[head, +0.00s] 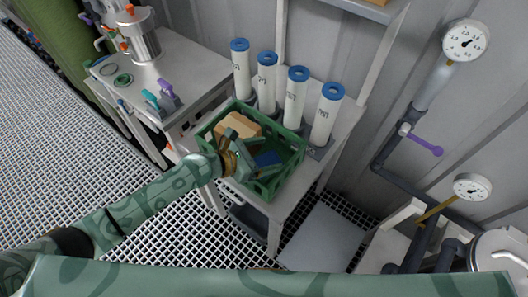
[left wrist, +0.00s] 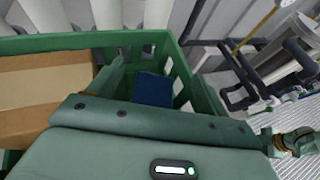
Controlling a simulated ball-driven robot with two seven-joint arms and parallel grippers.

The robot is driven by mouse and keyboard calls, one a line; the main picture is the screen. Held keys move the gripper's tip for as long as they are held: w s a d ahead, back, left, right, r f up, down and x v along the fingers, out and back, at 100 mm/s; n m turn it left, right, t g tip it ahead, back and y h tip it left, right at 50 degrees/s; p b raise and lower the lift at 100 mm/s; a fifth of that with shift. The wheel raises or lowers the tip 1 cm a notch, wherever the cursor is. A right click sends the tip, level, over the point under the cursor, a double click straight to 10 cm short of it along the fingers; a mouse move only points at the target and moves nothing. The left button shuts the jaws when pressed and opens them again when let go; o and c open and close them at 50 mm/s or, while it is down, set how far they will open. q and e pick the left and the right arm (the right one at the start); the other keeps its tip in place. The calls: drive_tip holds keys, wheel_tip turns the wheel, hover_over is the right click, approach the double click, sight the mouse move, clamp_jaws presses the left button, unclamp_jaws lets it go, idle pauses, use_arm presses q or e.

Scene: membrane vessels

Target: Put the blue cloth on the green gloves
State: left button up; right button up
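The blue cloth (head: 267,159) lies inside the green crate (head: 283,176), towards its right side. It also shows in the left wrist view (left wrist: 152,90) as a dark blue piece near the crate's corner. My left gripper (head: 247,160) reaches into the crate from the left, just beside the cloth. Its fingers look apart with nothing held between them. I cannot make out green gloves in either view. A green part of my right arm, perhaps its gripper (left wrist: 294,142), shows small at the right edge of the left wrist view; its fingers are unclear.
A tan box (head: 238,125) sits in the crate next to my left gripper. Several white cylinders with blue caps (head: 296,97) stand behind the crate. A side table (head: 195,72) at left holds a steel pot (head: 139,38) and teal and purple-handled items. Pipes and gauges line the right wall.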

use_arm(q)
drive_tip(key=shift+r, duration=0.1)
drive_tip(key=shift+r, duration=0.3)
drive_tip(key=p+v, duration=0.2)
drive_tip(key=v, duration=1)
drive_tip(key=shift+r, duration=0.1)
